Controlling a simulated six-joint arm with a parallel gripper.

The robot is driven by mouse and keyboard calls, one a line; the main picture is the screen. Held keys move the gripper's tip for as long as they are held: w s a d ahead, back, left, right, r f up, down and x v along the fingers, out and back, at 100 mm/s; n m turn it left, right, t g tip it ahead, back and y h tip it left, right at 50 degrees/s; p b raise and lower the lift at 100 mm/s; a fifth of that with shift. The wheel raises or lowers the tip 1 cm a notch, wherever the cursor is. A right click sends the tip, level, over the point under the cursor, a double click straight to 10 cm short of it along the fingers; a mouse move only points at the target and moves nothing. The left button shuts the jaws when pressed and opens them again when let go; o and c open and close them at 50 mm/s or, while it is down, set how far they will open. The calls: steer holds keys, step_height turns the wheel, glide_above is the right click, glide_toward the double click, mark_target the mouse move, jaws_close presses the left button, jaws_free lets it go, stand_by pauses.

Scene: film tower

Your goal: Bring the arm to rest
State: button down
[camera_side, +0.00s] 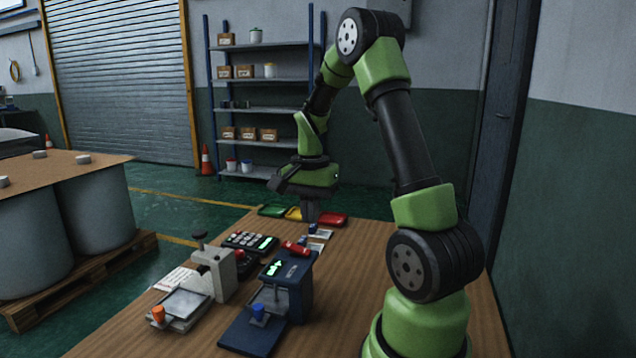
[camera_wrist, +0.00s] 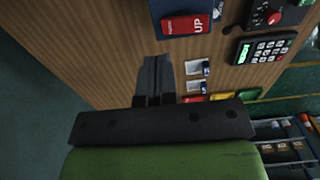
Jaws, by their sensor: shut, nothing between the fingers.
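My gripper (camera_side: 311,219) hangs over the far part of the wooden table (camera_side: 345,285), fingers pointing down. It is shut and holds nothing. In the wrist view its dark fingers (camera_wrist: 155,62) lie together over bare wood, beside two small white cards with blue parts (camera_wrist: 198,68). My green and black arm is bent, with its elbow high. I cannot tell the exact gap between fingertips and table.
A blue device (camera_side: 289,285) and a grey press (camera_side: 215,272) stand at the table's front. A keypad (camera_side: 250,242) lies behind them. Green (camera_side: 271,211), yellow (camera_side: 293,214) and red (camera_side: 332,219) trays line the far edge. The table's right side is clear.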

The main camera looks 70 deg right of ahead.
step_height(320, 180, up, 7)
steer(key=s, duration=0.2)
steer(key=s+a+r+n+t, duration=0.1)
steer(key=a+n+t, duration=0.1)
steer(key=a+n, duration=0.2)
steer(key=s+a+r+n+t+y, duration=0.1)
steer(key=a+n, duration=0.4)
steer(key=a, duration=0.6)
steer(key=s+a+r+n+t+y, duration=0.1)
steer(key=s+a+r+n+t, duration=0.2)
steer(key=a, duration=0.5)
steer(key=shift+a+r+n+t, duration=0.25)
steer(key=shift+n+t, duration=0.35)
steer(key=shift+n, duration=0.5)
